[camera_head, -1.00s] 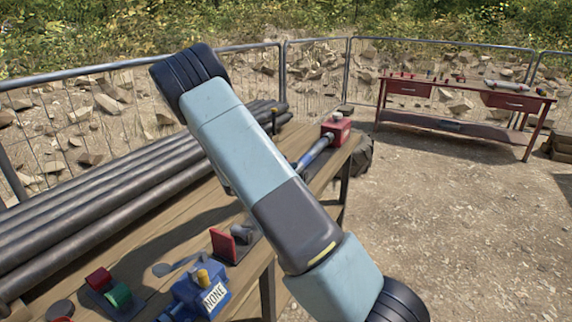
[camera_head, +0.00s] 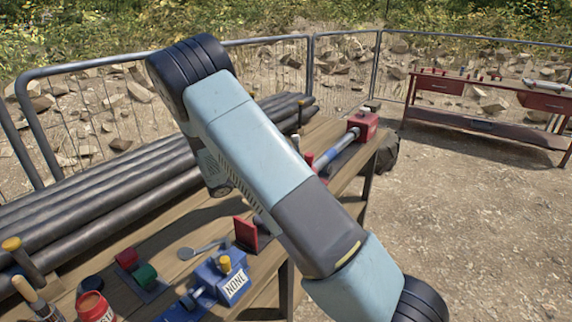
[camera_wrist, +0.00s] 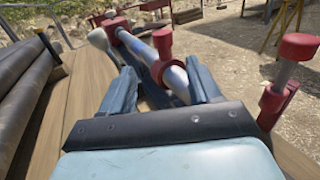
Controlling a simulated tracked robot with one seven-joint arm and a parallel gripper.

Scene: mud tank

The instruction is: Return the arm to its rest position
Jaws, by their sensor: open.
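My arm crosses the head view diagonally from upper left to lower right, its pale blue and dark grey links above the wooden workbench (camera_head: 150,235). My gripper (camera_wrist: 163,82) shows in the wrist view with its two blue-grey fingers apart. A silver metal cylinder (camera_wrist: 172,72) with red clamp-like parts lies beyond and between the fingers in that picture. I cannot tell whether the fingers touch it, but they are not closed on it. In the head view the fingers cannot be clearly made out behind my arm.
Dark pipes (camera_head: 110,185) lie along the bench's far side. A blue box marked NONE (camera_head: 232,280), a red plate (camera_head: 246,234) and a red jar (camera_head: 95,306) stand nearer. A red table (camera_head: 490,105) stands at right before the fence. The gravel (camera_head: 460,215) between is open.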

